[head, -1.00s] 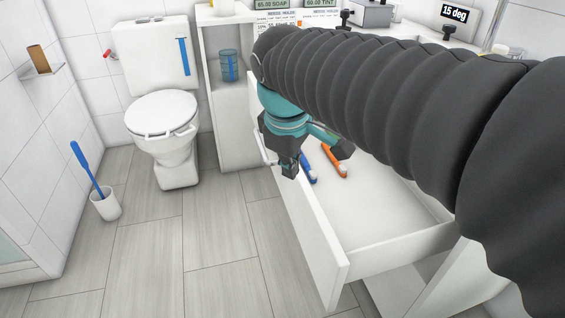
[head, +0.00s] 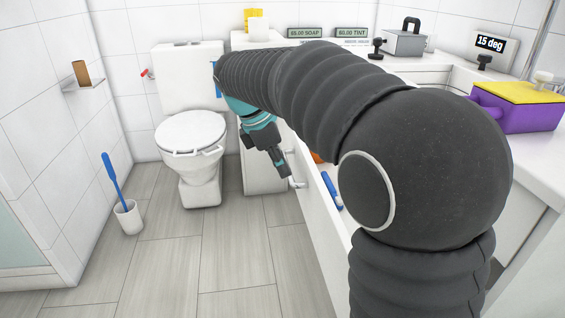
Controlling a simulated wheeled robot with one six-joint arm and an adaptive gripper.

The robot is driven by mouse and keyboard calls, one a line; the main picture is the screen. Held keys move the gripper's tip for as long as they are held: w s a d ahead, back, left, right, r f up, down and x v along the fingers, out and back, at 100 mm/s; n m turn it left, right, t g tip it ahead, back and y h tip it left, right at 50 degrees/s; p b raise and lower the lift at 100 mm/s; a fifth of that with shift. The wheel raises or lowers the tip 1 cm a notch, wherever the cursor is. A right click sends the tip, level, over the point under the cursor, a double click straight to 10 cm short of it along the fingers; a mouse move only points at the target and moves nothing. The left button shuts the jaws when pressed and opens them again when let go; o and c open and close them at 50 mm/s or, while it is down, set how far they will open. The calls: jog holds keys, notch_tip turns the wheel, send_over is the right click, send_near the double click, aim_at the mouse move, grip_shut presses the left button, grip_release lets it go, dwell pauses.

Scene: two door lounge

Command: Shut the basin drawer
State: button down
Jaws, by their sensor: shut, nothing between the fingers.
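The white basin drawer (head: 316,220) stands open, and my arm hides much of its inside. Its handle (head: 297,184) shows on the outer face of the drawer front. My gripper (head: 284,172) is shut and empty, tilted downward outside the drawer front, close beside the handle. I cannot tell whether it touches the front or the handle. A blue brush (head: 332,190) lies in the drawer, and part of an orange brush (head: 317,157) shows behind the front.
The toilet (head: 191,140) stands left of my gripper, with a blue brush in a white holder (head: 128,217) further left. A purple box with a yellow top (head: 517,111) sits on the counter at right. The floor (head: 200,260) in front is clear.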

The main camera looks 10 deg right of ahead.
aim_at(317, 200)
jog(key=shift+d+f+b, duration=0.3)
jog(key=shift+d+f, duration=1.15)
jog(key=shift+d, duration=0.15)
jog(key=shift+d+f+b, duration=0.25)
jog(key=shift+d+f, duration=1.15)
jog(key=shift+d, duration=0.15)
